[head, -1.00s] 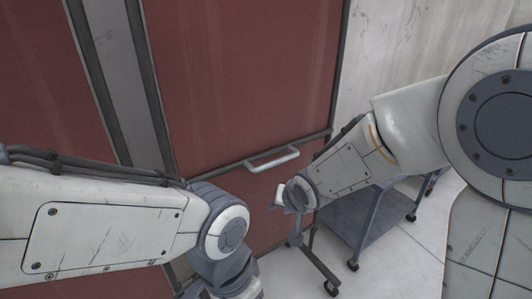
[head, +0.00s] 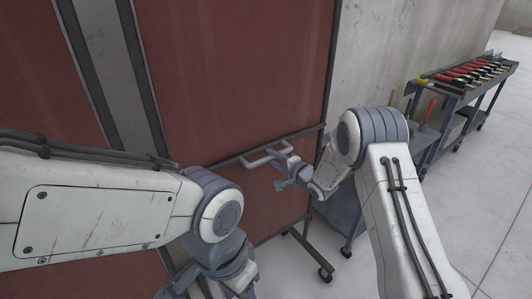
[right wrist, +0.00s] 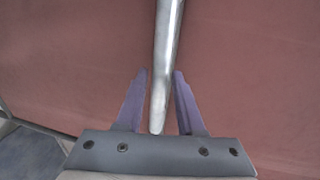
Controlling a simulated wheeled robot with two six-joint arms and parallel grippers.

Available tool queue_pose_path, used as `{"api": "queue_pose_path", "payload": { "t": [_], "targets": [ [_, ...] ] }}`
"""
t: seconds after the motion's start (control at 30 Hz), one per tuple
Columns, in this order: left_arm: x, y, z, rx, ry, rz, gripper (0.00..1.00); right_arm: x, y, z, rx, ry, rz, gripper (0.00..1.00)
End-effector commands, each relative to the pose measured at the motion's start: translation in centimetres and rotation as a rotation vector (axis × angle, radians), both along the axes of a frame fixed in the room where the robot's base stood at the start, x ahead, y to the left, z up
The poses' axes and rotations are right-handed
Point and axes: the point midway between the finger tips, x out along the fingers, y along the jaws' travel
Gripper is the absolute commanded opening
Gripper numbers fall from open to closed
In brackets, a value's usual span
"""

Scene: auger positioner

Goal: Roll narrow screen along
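A red screen panel (head: 235,75) in a dark frame stands upright in the middle of the head view, on a wheeled foot. A pale bar handle (head: 265,156) sits on its crossbar. My right gripper (head: 283,160) is at the right part of this handle. In the right wrist view, the metal handle (right wrist: 166,60) runs between the two purple fingers of the open right gripper (right wrist: 159,85), with a narrow gap showing beside it. My left gripper (head: 225,288) is low at the bottom edge, partly cut off; its fingers are not clear.
Another red panel (head: 30,70) stands at the left, beyond a grey strip. A grey cart (head: 342,208) stands just right of the screen's foot. Farther right, a workbench (head: 440,85) holds red-handled tools. The pale floor (head: 475,215) at the right is clear.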

Motion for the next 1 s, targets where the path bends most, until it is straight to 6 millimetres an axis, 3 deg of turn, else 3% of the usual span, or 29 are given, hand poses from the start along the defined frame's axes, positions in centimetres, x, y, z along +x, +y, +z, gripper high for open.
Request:
{"api": "queue_pose_path", "payload": {
  "t": [0.3,0.67,0.77,1.0],
  "targets": [
    [0.0,0.0,0.9,0.000,0.000,0.000,0.50,3.0,2.2,-0.7,-0.001,0.000,0.000,0.37],
    [0.0,0.0,0.9,0.000,0.000,0.000,0.50,3.3,2.4,-0.9,-0.002,0.000,-0.001,0.37],
    [0.0,0.0,0.9,0.000,0.000,0.000,0.50,3.3,2.4,-0.8,-0.002,0.000,-0.001,0.00],
    [0.0,0.0,0.9,0.000,0.000,0.000,0.50,3.3,2.4,-0.9,-0.002,0.001,-0.001,0.00]
  ]
}}
